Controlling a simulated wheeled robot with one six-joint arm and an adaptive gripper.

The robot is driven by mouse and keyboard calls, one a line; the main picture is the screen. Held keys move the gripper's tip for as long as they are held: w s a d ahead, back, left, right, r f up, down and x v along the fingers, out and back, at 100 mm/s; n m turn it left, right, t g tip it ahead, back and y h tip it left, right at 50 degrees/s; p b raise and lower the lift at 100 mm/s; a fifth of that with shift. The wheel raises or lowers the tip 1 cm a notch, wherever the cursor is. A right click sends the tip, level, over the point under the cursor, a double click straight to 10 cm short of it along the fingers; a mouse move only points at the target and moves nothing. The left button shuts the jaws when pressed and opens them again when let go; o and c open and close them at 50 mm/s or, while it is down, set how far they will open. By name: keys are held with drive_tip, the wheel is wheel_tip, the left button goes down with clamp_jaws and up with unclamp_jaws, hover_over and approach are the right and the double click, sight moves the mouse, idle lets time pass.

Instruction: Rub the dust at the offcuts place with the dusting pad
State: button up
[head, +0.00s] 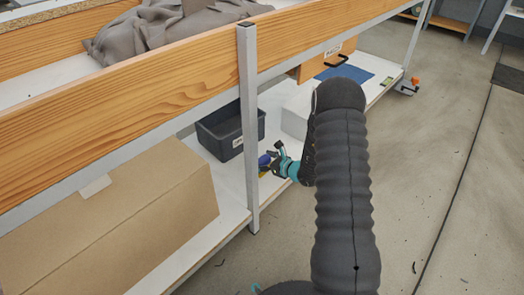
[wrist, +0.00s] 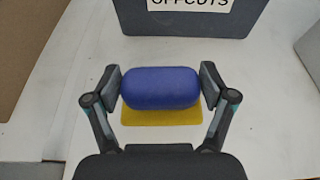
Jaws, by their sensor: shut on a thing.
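The dusting pad (wrist: 160,88) has a rounded blue grip with a flat yellow pad below it. My gripper (wrist: 160,86) is shut on the blue grip, one finger at each end. In the head view the pad (head: 264,160) and my gripper (head: 270,163) are low over the white lower shelf, just right of the post. I cannot tell whether the yellow part touches the shelf. The dark grey bin marked OFFCUTS (wrist: 205,22) stands just beyond the pad; it also shows in the head view (head: 222,139). I cannot make out any dust clearly on the shelf.
A large cardboard box (head: 120,215) sits left on the lower shelf (head: 222,190). A grey metal post (head: 248,120) rises close to my gripper. A white box (head: 296,112) stands right of the bin. The wooden side board (head: 120,100) runs overhead.

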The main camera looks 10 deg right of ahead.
drive_tip(key=shift+r+p, duration=1.15)
drive_tip(key=shift+r, duration=1.45)
drive_tip(key=shift+s+d, duration=0.1)
